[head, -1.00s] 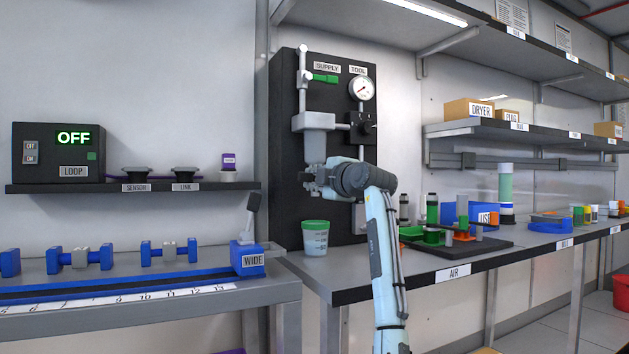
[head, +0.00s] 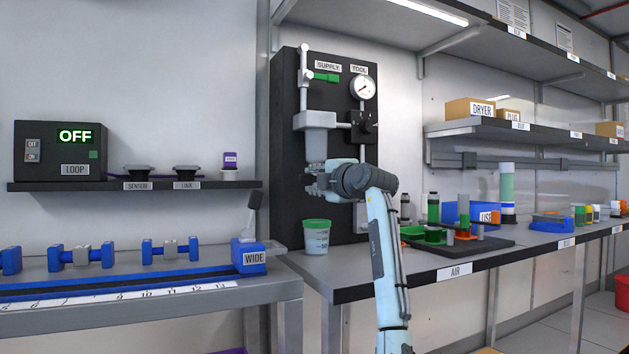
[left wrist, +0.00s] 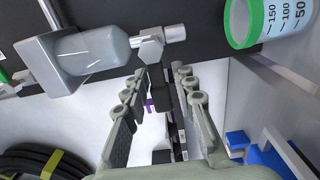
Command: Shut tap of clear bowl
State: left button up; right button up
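The clear bowl (head: 316,145) hangs under a grey housing on the black panel. It also shows in the left wrist view (left wrist: 92,52), with its metal tap (left wrist: 151,50) at the outlet end. My left gripper (head: 318,183) is just below the bowl. In the left wrist view my left gripper (left wrist: 155,90) has its two fingers apart, with the tap near and between the tips. No finger is clearly touching the tap. My right gripper is not in view.
A green-rimmed cup (head: 316,237) stands on the bench below my gripper. A pressure gauge (head: 362,88) and a green supply lever (head: 327,77) are on the panel. A green tray (head: 420,235) with parts is to the right.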

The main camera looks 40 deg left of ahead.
pick_arm(q)
jog(key=shift+o, duration=0.9)
jog(key=v, duration=1.2)
jog(key=shift+f, duration=0.1)
